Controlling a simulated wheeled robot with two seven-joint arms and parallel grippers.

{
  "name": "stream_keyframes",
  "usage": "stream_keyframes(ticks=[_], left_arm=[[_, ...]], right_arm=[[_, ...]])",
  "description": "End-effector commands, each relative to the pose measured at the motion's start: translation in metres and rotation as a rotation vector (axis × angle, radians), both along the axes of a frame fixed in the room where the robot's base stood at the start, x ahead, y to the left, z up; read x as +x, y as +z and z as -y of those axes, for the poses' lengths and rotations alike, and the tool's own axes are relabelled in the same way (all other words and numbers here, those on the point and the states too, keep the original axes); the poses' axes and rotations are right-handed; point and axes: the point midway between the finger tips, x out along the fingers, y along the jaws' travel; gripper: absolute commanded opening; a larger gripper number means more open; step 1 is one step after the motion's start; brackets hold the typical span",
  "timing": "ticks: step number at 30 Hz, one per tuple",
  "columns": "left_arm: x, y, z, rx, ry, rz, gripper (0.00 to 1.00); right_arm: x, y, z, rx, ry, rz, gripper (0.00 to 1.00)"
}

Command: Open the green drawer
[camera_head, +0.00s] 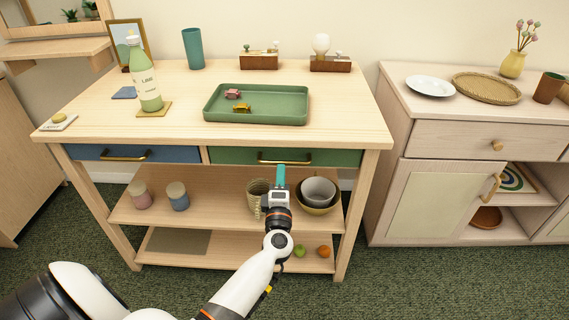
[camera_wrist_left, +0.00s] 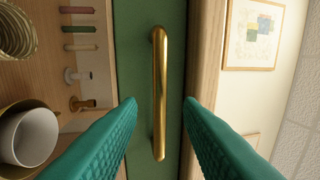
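The green drawer (camera_head: 330,157) is the right-hand drawer under the wooden table top, and its front looks shut and flush. Its brass bar handle (camera_head: 285,158) runs horizontally across the front; in the left wrist view the handle (camera_wrist_left: 160,95) appears upright against the green front. My left gripper (camera_head: 281,174) is just in front of the handle. In the left wrist view its teal fingers (camera_wrist_left: 160,102) are spread, one on each side of the handle, with no contact visible. My right gripper is out of view.
A blue drawer (camera_head: 180,154) adjoins on the left. A green tray (camera_head: 257,118) and a bottle (camera_head: 147,88) stand on the table top (camera_head: 330,95). Bowls (camera_head: 318,190) and a ribbed cup (camera_head: 256,192) are on the shelf below. A pale cabinet (camera_head: 440,200) stands at right.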

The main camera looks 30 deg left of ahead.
Motion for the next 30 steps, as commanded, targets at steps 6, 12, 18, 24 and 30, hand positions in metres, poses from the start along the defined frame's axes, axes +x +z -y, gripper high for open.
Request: stream_keyframes(ticks=[6, 12, 18, 24, 30], left_arm=[[0.032, 0.006, -0.019, 0.003, -0.001, 0.001, 0.33], [0.045, 0.009, -0.027, 0.000, -0.001, -0.001, 0.33], [0.046, 0.010, -0.028, 0.000, -0.001, -0.001, 0.33], [0.046, 0.009, -0.028, 0.001, -0.001, -0.002, 0.16], [0.046, 0.009, -0.028, 0.001, -0.002, -0.002, 0.00]], right_arm=[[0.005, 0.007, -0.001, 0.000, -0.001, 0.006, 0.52], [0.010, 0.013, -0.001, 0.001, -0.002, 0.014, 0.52], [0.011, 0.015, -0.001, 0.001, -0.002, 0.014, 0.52], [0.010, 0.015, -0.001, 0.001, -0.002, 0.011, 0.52], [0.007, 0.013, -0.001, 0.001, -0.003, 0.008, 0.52]])
